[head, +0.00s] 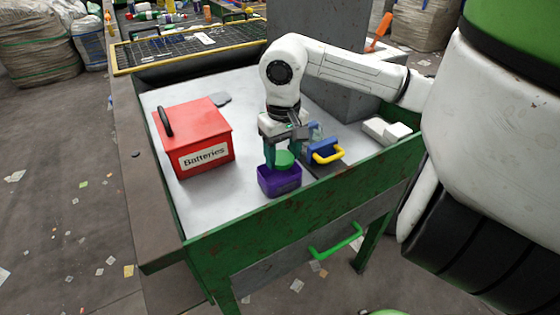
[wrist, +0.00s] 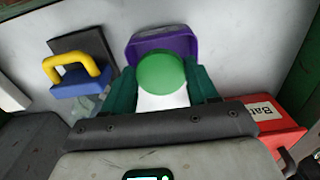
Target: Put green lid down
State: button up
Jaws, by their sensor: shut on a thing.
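The green lid (head: 284,159) is round and sits between the fingers of my gripper (head: 283,161), just above the purple container (head: 279,184) in the head view. In the wrist view the green lid (wrist: 161,73) is gripped between the two dark green fingers of my gripper (wrist: 162,88). Something white shows below the lid there. The purple container (wrist: 178,45) is partly hidden behind the lid. I cannot tell whether the lid touches it.
A red "Batteries" box (head: 196,139) stands at the left of the table. A blue block with a yellow handle (head: 325,152) is close on the right of my gripper. White pieces (head: 387,130) lie further right. The table (head: 221,200) is clear at front left.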

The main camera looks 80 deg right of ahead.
aim_at(280, 157)
jog(key=shift+w+d+f, duration=0.1)
jog(key=shift+w+f, duration=0.1)
jog(key=shift+f, duration=0.05)
jog(key=shift+w+d+f, duration=0.1)
jog(key=shift+f, duration=0.85)
jog(key=shift+w+d+f, duration=0.1)
jog(key=shift+f, duration=0.8)
jog(key=shift+f+b, duration=0.65)
jog(key=shift+b, duration=0.35)
jog(key=o, duration=0.7)
jog(key=shift+r+p, duration=0.2)
jog(key=shift+p, duration=0.1)
jog(key=shift+r+p, duration=0.75)
jog(key=shift+p, duration=0.45)
notch_tip(280, 157, up, 12)
jog(key=shift+f+b, duration=0.25)
jog(key=shift+b, duration=0.45)
